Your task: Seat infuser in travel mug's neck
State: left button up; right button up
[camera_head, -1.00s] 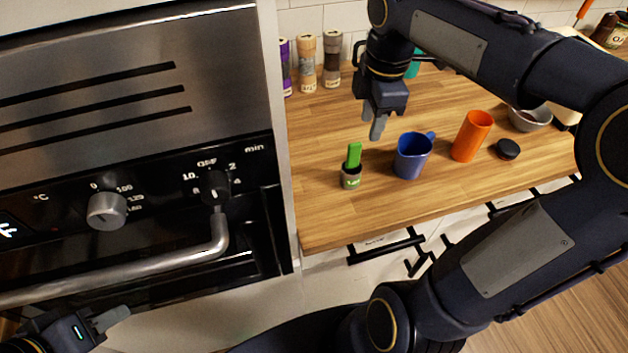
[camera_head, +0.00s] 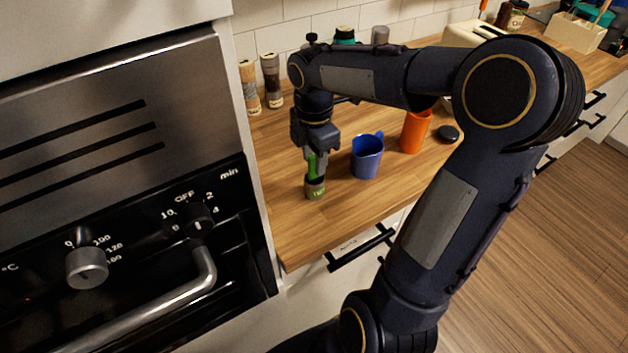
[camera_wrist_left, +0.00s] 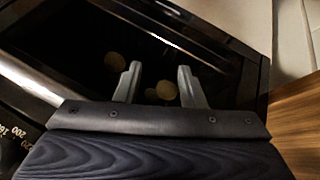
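The likely infuser is a slim bright green upright piece (camera_head: 312,166) above a small dark cup with a green label (camera_head: 315,190), near the counter's front left. My right gripper (camera_head: 317,165) points down with its fingers around the green piece and partly hides it. I cannot tell whether the fingers press on it. The likely travel mug is the tall orange cylinder (camera_head: 414,133), standing upright to the right, its top partly hidden by my right arm. My left gripper (camera_wrist_left: 160,85) is open and empty in the left wrist view, facing the dark oven front.
A blue mug (camera_head: 367,158) stands between the green piece and the orange cylinder. A black round lid (camera_head: 447,134) lies right of the cylinder. Jars (camera_head: 271,80) stand along the back wall. The oven (camera_head: 120,130) borders the counter on the left.

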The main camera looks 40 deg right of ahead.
grip_shut()
dwell(0.5)
jog(key=shift+r, duration=0.6)
jog(key=shift+s+d+r, duration=0.1)
jog(key=shift+s+r, duration=0.1)
jog(key=shift+r, duration=1.05)
jog(key=s+d+r+b, duration=0.1)
jog(key=s+d+r, duration=0.4)
jog(key=s+r, duration=0.4)
jog(key=s, duration=0.3)
jog(key=shift+s+d+r+b, duration=0.15)
jog(key=shift+s+d+b, duration=0.05)
jog(key=shift+s+b, duration=0.15)
jog(key=shift+w, duration=0.1)
